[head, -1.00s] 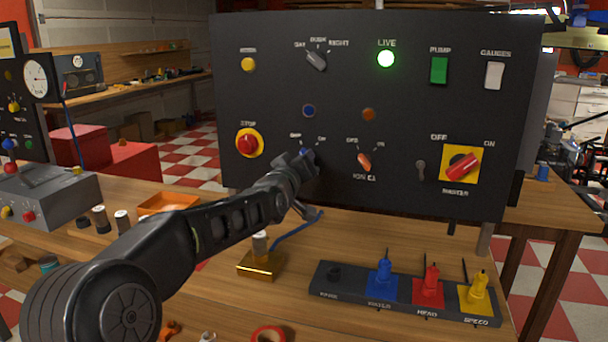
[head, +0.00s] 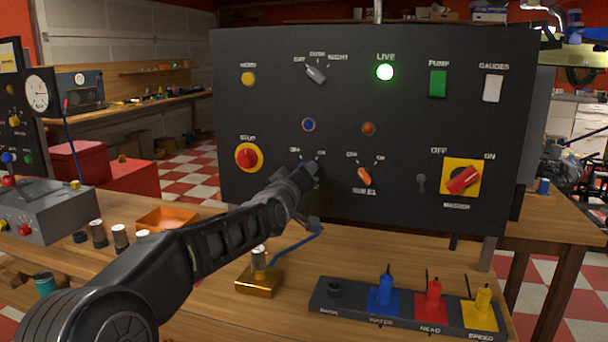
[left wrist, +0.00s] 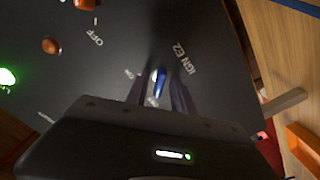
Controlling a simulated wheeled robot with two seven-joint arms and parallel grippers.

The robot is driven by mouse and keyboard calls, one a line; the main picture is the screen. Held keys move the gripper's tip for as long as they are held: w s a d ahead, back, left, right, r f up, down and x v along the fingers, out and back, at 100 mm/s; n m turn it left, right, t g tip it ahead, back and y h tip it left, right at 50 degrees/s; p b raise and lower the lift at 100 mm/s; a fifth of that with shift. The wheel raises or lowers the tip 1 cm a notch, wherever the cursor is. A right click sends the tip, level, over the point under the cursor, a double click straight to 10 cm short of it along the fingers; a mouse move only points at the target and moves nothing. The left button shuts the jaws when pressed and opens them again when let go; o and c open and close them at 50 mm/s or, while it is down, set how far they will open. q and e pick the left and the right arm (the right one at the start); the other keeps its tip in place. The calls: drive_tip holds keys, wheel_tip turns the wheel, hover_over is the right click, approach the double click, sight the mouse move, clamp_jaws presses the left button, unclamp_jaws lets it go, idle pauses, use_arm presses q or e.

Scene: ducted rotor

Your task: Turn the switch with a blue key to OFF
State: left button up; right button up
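The blue key (left wrist: 159,82) sits in its switch on the dark control panel (head: 340,95), beside the label IGN E2 in the left wrist view. My left gripper (head: 309,170) is at the panel, in front of this switch, and hides most of it in the head view. In the left wrist view its two fingers (left wrist: 160,88) stand on either side of the key, with a gap that still looks visible around it. I cannot tell which label the key points to. My right gripper is in neither view.
A similar orange key switch (head: 364,175) is just right of the blue one. A red stop button (head: 248,156) is left, and a red rotary switch (head: 463,180) on yellow is right. A green LIVE lamp (head: 385,72) is lit.

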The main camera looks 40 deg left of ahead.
use_arm(q)
drive_tip(key=shift+o, duration=0.2)
drive_tip(key=shift+s, duration=0.1)
drive_tip(key=v, duration=0.7)
drive_tip(key=shift+s+d+b, duration=0.15)
drive_tip(key=shift+s+b, duration=0.15)
drive_tip(key=shift+b, duration=0.1)
